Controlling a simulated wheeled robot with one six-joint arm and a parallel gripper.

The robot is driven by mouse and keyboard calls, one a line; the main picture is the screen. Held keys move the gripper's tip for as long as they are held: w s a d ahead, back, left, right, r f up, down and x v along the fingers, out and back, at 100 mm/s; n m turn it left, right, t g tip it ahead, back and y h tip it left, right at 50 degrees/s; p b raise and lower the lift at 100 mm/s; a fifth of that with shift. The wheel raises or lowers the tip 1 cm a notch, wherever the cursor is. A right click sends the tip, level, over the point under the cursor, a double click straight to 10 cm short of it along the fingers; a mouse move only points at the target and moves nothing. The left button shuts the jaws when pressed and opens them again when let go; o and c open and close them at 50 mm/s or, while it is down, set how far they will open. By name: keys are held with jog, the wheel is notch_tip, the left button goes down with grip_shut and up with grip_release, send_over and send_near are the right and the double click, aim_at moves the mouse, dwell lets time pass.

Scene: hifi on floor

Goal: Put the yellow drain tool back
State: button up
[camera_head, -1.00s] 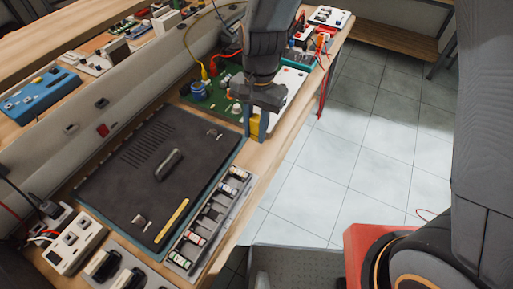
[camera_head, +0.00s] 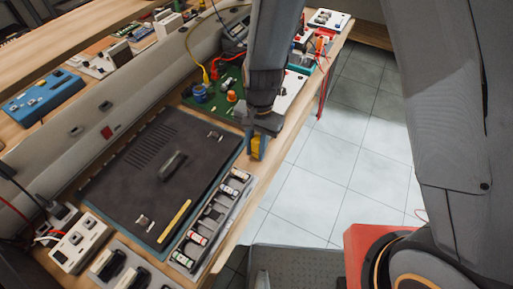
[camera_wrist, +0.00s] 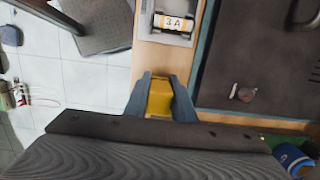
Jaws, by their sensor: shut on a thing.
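My gripper (camera_head: 257,150) is shut on a yellow block (camera_wrist: 160,97), which I take to be the yellow drain tool. In the wrist view the block sits between the two blue-grey fingers, over the wooden bench strip. A thin yellow bar (camera_head: 174,222) lies on the dark panel (camera_head: 128,188), apart from my gripper.
A grey tray of several fuses (camera_head: 208,226) runs along the bench's front edge; its end shows in the wrist view (camera_wrist: 170,38). A green circuit board (camera_head: 205,92) with wires stands behind my gripper. A white power strip (camera_head: 78,240) is at left. Tiled floor (camera_head: 310,190) lies right.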

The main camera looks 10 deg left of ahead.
jog(key=o, duration=1)
jog(key=shift+f, duration=0.1)
jog(key=r+b, duration=0.1)
jog(key=r, duration=0.3)
jog(key=r+b, duration=0.1)
jog(key=r, duration=0.3)
jog(key=w+r+b, duration=0.1)
jog(key=r, duration=0.3)
jog(key=shift+w+d+r, duration=0.1)
jog(key=shift+d, duration=0.25)
jog(key=s+d+r+n+t, duration=0.1)
jog(key=d, duration=0.7)
jog(key=s+d+r+n+t, duration=0.1)
jog(key=d+n, duration=0.1)
jog(key=d, duration=0.6)
jog(key=s+d+r+n+t, duration=0.1)
jog(key=d, duration=0.7)
jog(key=shift+s+h, duration=0.15)
jog(key=shift+h, duration=0.15)
jog(key=shift+a, duration=0.1)
